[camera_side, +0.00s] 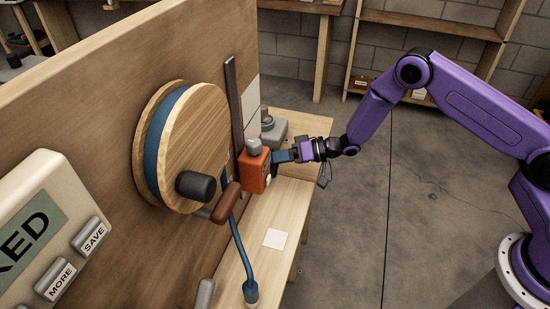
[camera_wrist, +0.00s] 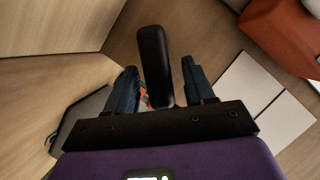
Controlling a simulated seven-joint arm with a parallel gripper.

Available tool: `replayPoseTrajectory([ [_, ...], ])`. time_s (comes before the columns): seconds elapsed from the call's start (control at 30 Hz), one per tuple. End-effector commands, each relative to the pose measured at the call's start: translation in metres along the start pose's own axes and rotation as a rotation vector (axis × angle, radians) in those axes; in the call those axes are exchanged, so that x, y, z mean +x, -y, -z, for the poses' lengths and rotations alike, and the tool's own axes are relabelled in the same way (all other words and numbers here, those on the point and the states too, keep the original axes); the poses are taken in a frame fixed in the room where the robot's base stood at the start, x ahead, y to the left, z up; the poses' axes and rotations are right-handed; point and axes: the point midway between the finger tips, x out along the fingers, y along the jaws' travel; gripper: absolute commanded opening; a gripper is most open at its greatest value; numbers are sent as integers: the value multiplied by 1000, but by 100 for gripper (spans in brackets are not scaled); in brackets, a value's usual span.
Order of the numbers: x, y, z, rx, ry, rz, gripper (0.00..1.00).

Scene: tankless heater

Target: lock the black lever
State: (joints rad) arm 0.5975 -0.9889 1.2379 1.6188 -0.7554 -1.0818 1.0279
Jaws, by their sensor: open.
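A black lever (camera_wrist: 153,62) with a rounded end shows in the wrist view. It stands between the two blue fingers of my gripper (camera_wrist: 160,72), with gaps at both sides. In the side view my gripper (camera_side: 280,156) is level, pointing left, right beside an orange box (camera_side: 254,171) with a grey top. The orange box also shows at the upper right of the wrist view (camera_wrist: 285,35). The lever between my fingers cannot be made out in the side view; the box and gripper may hide it. My gripper is open and holds nothing.
A dark upright bar (camera_side: 233,105) stands behind the box. A grey device (camera_side: 270,130) sits behind my gripper. The bench front is mostly clear.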

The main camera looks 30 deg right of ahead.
Motion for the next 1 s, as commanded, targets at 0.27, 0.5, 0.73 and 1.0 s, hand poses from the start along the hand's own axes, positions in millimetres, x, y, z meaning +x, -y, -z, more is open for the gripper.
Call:
replayPoseTrajectory([
  [0.27,2,0,0,0,0,0,53],
  [0.5,2,0,0,1,0,0,0],
  [0.73,2,1,0,-10,0,-4,0],
  [1.0,2,6,0,-115,0,-48,0],
])
